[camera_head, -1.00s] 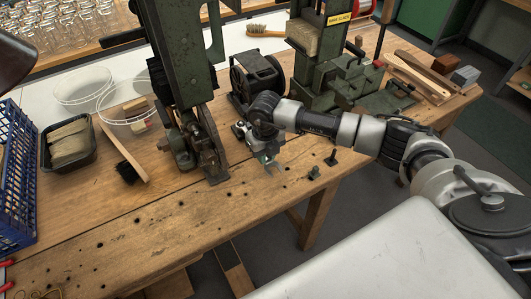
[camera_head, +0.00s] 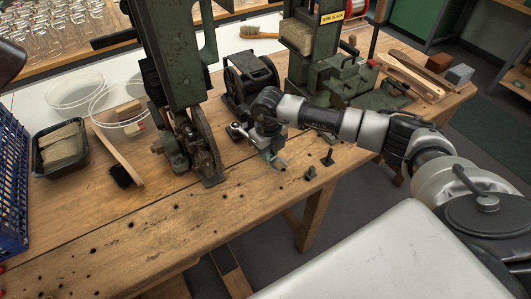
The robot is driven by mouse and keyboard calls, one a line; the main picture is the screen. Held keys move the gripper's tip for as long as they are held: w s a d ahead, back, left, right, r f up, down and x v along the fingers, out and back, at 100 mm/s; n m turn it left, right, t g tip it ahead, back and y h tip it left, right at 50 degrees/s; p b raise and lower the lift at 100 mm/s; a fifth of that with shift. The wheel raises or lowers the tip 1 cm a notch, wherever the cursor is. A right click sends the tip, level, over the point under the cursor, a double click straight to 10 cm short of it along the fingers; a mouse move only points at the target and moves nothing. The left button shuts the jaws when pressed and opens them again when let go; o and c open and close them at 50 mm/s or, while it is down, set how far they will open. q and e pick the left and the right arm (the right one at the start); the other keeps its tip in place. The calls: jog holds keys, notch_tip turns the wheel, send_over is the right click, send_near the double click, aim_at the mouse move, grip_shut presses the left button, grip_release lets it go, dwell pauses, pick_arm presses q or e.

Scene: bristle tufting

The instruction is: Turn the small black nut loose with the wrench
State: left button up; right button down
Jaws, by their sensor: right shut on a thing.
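My right gripper (camera_head: 277,162) hangs low over the front part of the wooden bench, right of the foot of the green tufting machine. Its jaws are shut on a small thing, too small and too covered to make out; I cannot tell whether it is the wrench. Two small black threaded-looking pieces, a near one (camera_head: 310,173) and a far one (camera_head: 328,158), stand on the bench just right of the gripper, apart from it. I cannot pick out the small black nut for certain. My left gripper is not in view.
The green tufting machine (camera_head: 185,50) stands left of my right arm, and a second green machine (camera_head: 335,75) behind it. A wooden brush (camera_head: 118,157), a black tray (camera_head: 60,147) and a blue crate (camera_head: 12,180) are at the left.

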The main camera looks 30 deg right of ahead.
jog(key=shift+w+d+n+b, duration=0.2)
jog(key=shift+d+n+b, duration=0.2)
jog(key=shift+d, duration=0.2)
jog(key=shift+w+d+n+b, duration=0.15)
jog(key=shift+d+n+b, duration=0.1)
jog(key=shift+d+n, duration=0.3)
jog(key=shift+w+d+n+b, duration=0.35)
jog(key=shift+d+n+b, duration=0.25)
jog(key=shift+d, duration=0.15)
jog(key=shift+w+d+n+b, duration=0.35)
jog(key=shift+d+n+b, duration=0.25)
jog(key=shift+d, duration=0.1)
jog(key=shift+w+d+f+n+b, duration=0.1)
jog(key=shift+w+d+n+b, duration=0.7)
jog(key=shift+d+b, duration=0.2)
jog(key=shift+w+d+n+b, duration=0.2)
jog(key=shift+d+n+b, duration=0.1)
jog(key=shift+n, duration=0.05)
jog(key=shift+w+d, duration=0.1)
jog(key=shift+w+d+n+b, duration=0.45)
jog(key=shift+w+n+b, duration=0.05)
jog(key=shift+n+b, duration=0.1)
jog(key=shift+s, duration=0.1)
jog(key=shift+s+a+r+m+p, duration=0.2)
jog(key=shift+s+a+m+p, duration=0.1)
jog(key=shift+p, duration=0.2)
jog(key=shift+s+a+f+m+p, duration=0.1)
jog(key=shift+s+a+m+p, duration=0.2)
jog(key=shift+a+m+p, duration=0.1)
